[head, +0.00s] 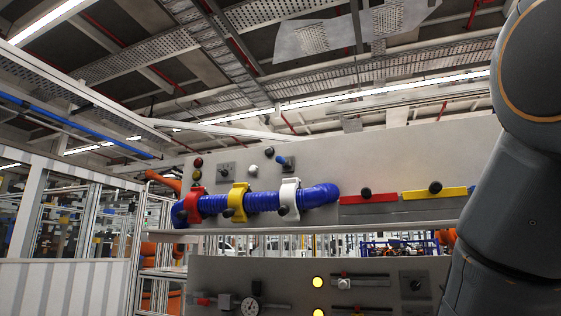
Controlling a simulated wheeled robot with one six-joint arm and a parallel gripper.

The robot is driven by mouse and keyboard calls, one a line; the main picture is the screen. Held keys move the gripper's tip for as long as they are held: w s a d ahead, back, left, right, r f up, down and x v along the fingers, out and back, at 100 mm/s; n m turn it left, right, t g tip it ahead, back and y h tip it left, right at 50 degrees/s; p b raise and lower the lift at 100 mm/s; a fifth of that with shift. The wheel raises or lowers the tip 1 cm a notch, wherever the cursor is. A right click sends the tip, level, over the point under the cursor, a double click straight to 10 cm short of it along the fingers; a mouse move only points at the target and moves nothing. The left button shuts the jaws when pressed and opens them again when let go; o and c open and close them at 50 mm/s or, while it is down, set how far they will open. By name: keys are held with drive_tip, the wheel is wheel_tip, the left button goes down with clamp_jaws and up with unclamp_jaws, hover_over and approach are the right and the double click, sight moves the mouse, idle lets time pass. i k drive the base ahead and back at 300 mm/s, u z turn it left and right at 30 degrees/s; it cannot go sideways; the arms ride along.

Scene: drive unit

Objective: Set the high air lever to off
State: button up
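A small lever with a blue handle (282,160) sits on the upper grey panel (400,155), above the white clamp. It may be the high air lever, but no label is readable. Its handle seems to point up and left, and I cannot tell which setting that is. My arm fills the right edge of the view, and my gripper is not in view.
A ribbed blue hose (262,202) with red (191,204), yellow (238,201) and white (290,198) clamps runs across the upper panel. Red (369,199) and yellow (420,194) bars with black knobs lie to its right. A white fence (65,285) stands at left.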

sight(279, 159)
drive_tip(key=u, duration=1.8)
drive_tip(key=i, duration=1.25)
drive_tip(key=z, duration=2.2)
